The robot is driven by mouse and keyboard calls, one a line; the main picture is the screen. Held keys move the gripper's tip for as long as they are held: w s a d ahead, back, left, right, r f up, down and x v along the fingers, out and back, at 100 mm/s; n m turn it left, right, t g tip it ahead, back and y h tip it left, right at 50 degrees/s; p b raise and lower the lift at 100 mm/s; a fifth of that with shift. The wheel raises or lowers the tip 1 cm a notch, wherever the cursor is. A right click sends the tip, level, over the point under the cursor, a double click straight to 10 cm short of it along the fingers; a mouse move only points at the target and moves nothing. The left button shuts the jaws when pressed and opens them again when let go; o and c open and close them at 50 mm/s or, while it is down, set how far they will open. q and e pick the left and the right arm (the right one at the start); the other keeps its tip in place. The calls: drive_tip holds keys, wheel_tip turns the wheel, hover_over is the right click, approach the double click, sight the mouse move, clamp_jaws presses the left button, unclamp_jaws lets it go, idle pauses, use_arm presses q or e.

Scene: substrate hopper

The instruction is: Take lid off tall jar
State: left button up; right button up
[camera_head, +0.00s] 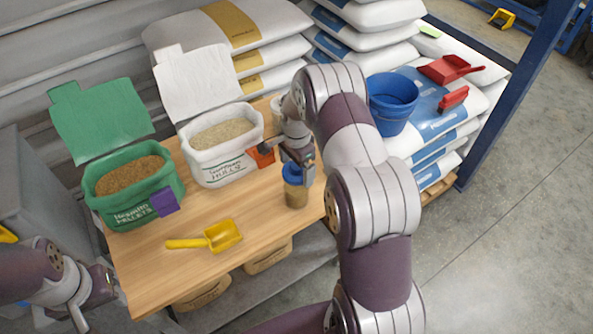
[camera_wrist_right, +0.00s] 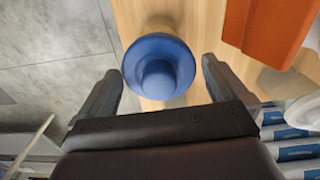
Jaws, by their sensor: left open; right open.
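The tall jar (camera_head: 296,196) stands upright near the right end of the wooden table, with its blue lid (camera_head: 291,173) on top. In the right wrist view the round blue lid (camera_wrist_right: 158,68) with its raised knob lies between the two fingers. My right gripper (camera_head: 297,163) is open just above the jar, its fingers either side of the lid with gaps on both sides. My right gripper partly hides the lid in the head view. My left gripper (camera_head: 97,300) is at the lower left, away from the jar, beside the table's front left corner.
A white bin of pale hulls (camera_head: 225,165) and a green bin of brown pellets (camera_head: 137,205) stand on the table (camera_head: 150,270). A yellow scoop (camera_head: 215,238) lies in front of them. An orange object (camera_head: 262,155) is close to my right gripper. Stacked sacks and a blue bucket (camera_head: 391,115) are behind.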

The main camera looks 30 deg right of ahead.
drive_tip(key=c, duration=0.8)
drive_tip(key=shift+r, duration=0.1)
